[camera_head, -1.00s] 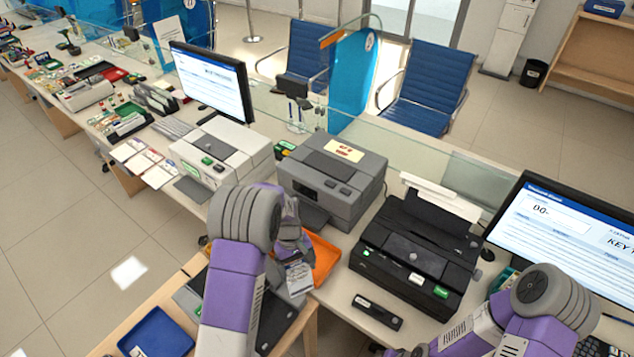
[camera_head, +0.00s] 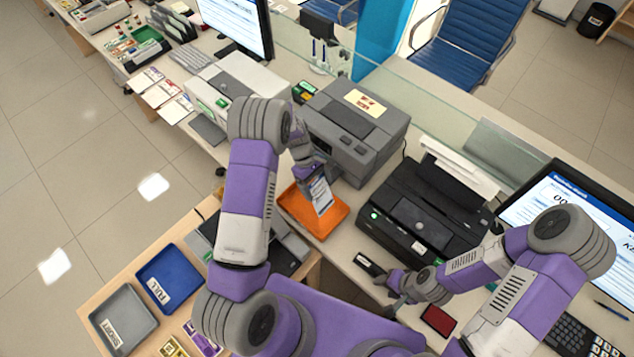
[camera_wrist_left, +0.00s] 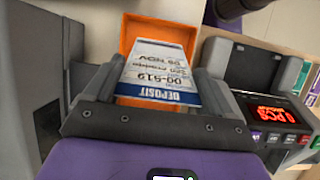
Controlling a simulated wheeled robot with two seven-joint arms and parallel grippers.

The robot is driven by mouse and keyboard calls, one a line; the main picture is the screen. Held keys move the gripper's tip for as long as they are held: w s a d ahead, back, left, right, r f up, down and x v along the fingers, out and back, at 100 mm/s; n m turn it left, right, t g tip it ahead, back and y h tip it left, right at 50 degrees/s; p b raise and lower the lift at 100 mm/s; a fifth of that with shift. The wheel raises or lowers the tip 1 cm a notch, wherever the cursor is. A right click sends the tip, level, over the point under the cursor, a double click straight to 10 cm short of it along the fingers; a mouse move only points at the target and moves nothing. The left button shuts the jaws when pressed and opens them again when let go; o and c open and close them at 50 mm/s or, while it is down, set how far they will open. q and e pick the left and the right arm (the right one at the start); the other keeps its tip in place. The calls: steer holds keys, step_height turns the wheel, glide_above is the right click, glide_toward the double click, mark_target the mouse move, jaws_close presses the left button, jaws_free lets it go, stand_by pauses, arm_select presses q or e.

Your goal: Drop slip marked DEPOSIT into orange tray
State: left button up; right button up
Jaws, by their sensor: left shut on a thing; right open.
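The slip marked DEPOSIT (camera_wrist_left: 160,72) is white with a blue band and printed text. My left gripper (camera_wrist_left: 155,85) is shut on it. In the head view the slip (camera_head: 321,195) hangs over the orange tray (camera_head: 302,215), which lies on the counter in front of the grey machine. The tray's far part also shows behind the slip in the left wrist view (camera_wrist_left: 137,27). I cannot tell whether the slip touches the tray. My left gripper (camera_head: 313,176) is above the tray's back edge. My right gripper (camera_head: 390,296) is low by the counter's front edge, away from the tray.
A grey machine (camera_head: 355,125) stands close behind the tray, and a black printer (camera_head: 425,225) stands to its right. A black stapler-like object (camera_head: 369,264) and a dark red pad (camera_head: 438,320) lie near my right gripper. Blue (camera_head: 170,278) and grey (camera_head: 123,318) trays are at lower left.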

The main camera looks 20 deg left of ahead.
arm_select(q)
steer(key=shift+f+b, duration=0.85)
steer(key=shift+f, duration=0.65)
steer(key=shift+f+b, duration=1.75)
steer(key=shift+f, duration=0.35)
arm_select(e)
steer(key=shift+f, duration=2.75)
arm_select(q)
steer(key=o, duration=0.7)
steer(key=shift+r+p, duration=2.4)
steer(key=shift+r, duration=1.15)
arm_select(e)
step_height(320, 180, up, 5)
steer(key=shift+f, duration=0.15)
